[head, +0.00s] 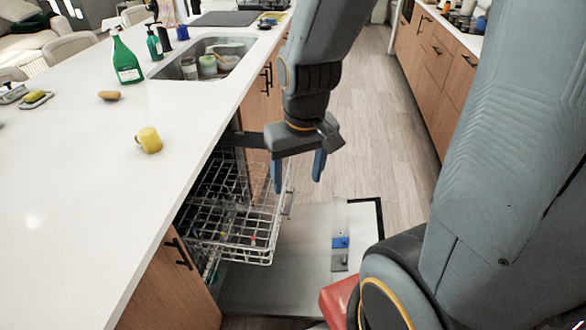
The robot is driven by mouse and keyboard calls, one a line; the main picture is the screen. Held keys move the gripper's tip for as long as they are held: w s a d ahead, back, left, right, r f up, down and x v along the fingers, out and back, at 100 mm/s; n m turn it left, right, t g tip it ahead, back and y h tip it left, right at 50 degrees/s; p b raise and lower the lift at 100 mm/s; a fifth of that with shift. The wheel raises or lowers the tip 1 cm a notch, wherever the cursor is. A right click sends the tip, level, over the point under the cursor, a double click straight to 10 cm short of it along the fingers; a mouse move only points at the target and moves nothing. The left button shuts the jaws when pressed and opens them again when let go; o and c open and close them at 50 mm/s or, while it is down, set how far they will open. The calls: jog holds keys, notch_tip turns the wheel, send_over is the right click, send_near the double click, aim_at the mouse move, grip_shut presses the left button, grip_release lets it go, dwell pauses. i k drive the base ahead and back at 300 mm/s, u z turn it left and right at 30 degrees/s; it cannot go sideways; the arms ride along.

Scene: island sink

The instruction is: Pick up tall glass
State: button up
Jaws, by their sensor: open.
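No tall glass can be made out for certain. Several cups and dishes stand in the sink (172,70) at the back of the island; a pale, cup-like one (208,66) and a grey one (189,69) are among them, too small to identify surely. My gripper (298,178) points down with its two blue fingers apart, open and empty. It hangs over the open dishwasher, beside the island's right edge, well nearer to me than the sink.
The dishwasher's wire rack (235,225) is pulled out above its lowered door (300,260). The wooden floor at right is clear.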

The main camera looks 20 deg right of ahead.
aim_at(227, 204)
jog(key=u, duration=0.25)
jog(key=k, duration=0.6)
jog(key=u, duration=0.55)
jog(key=k, duration=0.6)
jog(key=z, duration=0.45)
jog(key=i, duration=0.65)
jog(key=u, duration=0.15)
